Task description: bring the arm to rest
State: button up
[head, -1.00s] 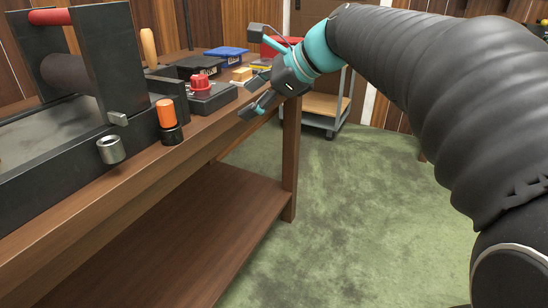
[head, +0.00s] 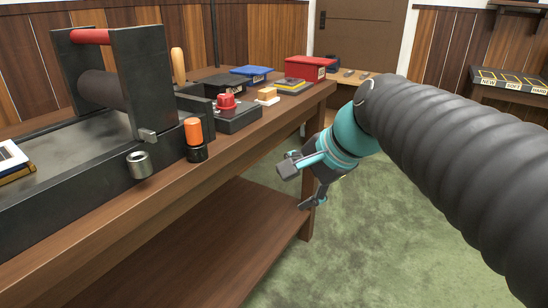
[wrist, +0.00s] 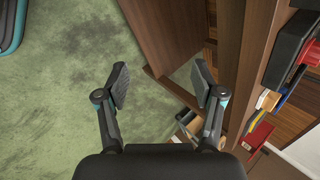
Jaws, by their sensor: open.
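My gripper (head: 302,184) is open and empty in the head view. It hangs beside the right end of the wooden workbench (head: 255,140), lower than the bench top. My arm, in a black ribbed sleeve, reaches in from the right. In the wrist view my gripper (wrist: 160,88) shows its two fingers spread wide, with green floor (wrist: 60,100) and the bench's brown boards beyond them. Nothing is between the fingers.
The bench carries a black press with a red handle (head: 90,36), an orange-topped tool (head: 193,131), a red knob on a black box (head: 226,101) and a red box (head: 310,67). A rack (head: 515,80) stands at far right. Green floor (head: 375,240) is open below my arm.

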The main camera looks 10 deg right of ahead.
dwell(0.4)
jog(key=s+d+f+n+h, duration=0.4)
jog(key=s+d+f+n, duration=0.2)
jog(key=s+f+n, duration=0.5)
jog(key=shift+s+f+h, duration=0.3)
jog(key=shift+s+f, duration=0.15)
jog(key=shift+s, duration=0.35)
